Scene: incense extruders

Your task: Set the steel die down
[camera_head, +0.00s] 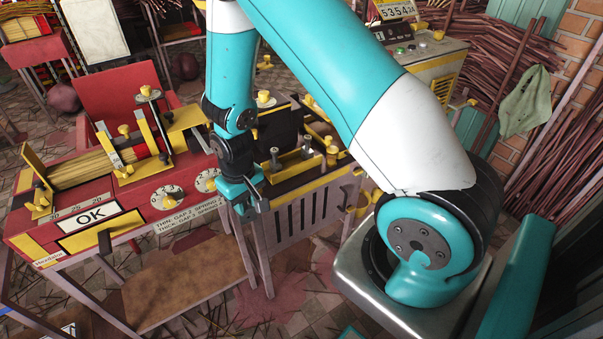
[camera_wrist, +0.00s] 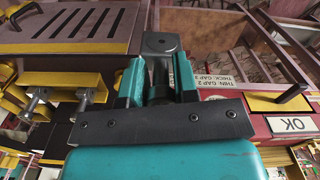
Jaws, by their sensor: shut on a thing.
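In the head view my gripper (camera_head: 243,205) points down at the front left corner of the yellow-topped grey stand, beside the red machine. The die is mostly hidden there by the fingers. I cannot tell whether it touches anything below.
The yellow-topped stand (camera_head: 310,208) has a slotted grey front and carries metal posts and yellow knobs. The red machine (camera_head: 130,215) with dials and an OK sign (camera_head: 90,215) stands left. A brown lower shelf (camera_head: 195,285) is bare. Bundled sticks (camera_head: 480,50) lie at the back right.

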